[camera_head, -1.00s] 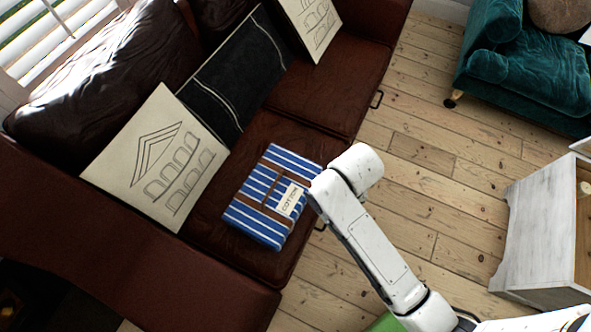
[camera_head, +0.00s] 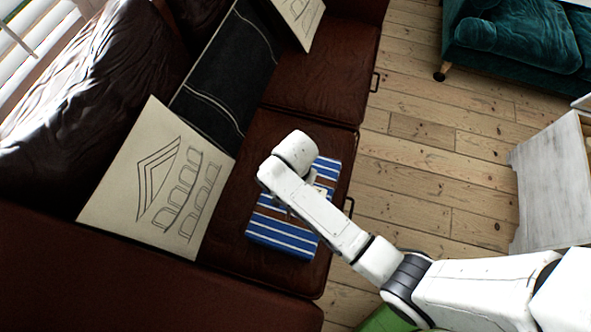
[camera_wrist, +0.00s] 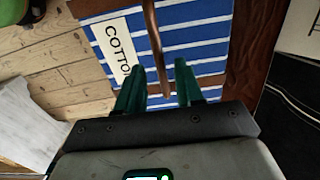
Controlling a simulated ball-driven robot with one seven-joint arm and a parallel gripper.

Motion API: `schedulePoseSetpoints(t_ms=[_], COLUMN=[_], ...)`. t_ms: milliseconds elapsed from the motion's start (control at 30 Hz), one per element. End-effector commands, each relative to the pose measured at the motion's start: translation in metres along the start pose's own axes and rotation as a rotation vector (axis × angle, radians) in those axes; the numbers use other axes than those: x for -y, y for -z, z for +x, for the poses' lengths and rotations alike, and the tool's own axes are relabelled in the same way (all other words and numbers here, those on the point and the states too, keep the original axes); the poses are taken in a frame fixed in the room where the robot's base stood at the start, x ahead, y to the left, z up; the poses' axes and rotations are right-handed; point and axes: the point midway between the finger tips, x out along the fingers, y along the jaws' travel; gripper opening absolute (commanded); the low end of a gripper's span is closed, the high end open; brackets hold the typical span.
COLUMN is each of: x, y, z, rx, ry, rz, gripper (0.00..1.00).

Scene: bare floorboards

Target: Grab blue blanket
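The blue blanket (camera_head: 284,238) is a folded, blue-and-white striped bundle with brown straps, lying on the brown leather sofa seat (camera_head: 254,150). My arm covers much of it in the head view. The wrist view shows the blanket (camera_wrist: 195,40) close up, with its white COTTON label (camera_wrist: 118,48) and a brown strap (camera_wrist: 152,30). My gripper (camera_wrist: 160,76) has two green fingers that stand apart over the blanket, with the strap running between them in the picture. I cannot tell whether the fingertips touch the blanket.
A cream cushion with a line drawing (camera_head: 160,185) and a black striped cushion (camera_head: 225,75) lean on the sofa back. The sofa armrest (camera_head: 130,280) is at lower left. Bare floorboards (camera_head: 420,165) lie to the right, with a white wooden cabinet (camera_head: 550,185) and a teal armchair (camera_head: 520,45).

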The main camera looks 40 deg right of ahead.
Motion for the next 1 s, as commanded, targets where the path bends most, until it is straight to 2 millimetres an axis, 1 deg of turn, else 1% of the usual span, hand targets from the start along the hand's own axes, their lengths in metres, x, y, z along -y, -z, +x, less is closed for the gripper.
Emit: schedulePoseSetpoints(t_ms=[33,100,200,267,400,567,667,967,1000], x=[0.0,0.0,0.001,0.001,0.001,0.001,0.001,0.001,0.001], y=[-0.001,-0.001,-0.001,-0.002,-0.001,-0.002,-0.002,-0.002,-0.002], z=[0.009,0.02,0.033,0.039,0.044,0.043,0.043,0.043,0.043], rx=[0.001,0.001,0.0,0.0,0.0,0.0,0.0,0.0,0.0], ry=[-0.002,-0.003,-0.001,-0.002,0.001,0.001,0.0,0.0,0.0], rz=[0.0,0.0,0.001,0.001,0.0,0.0,0.0,0.0,0.0], gripper=[0.36,0.36,0.36,0.36,0.36,0.36,0.29,0.0,0.0])
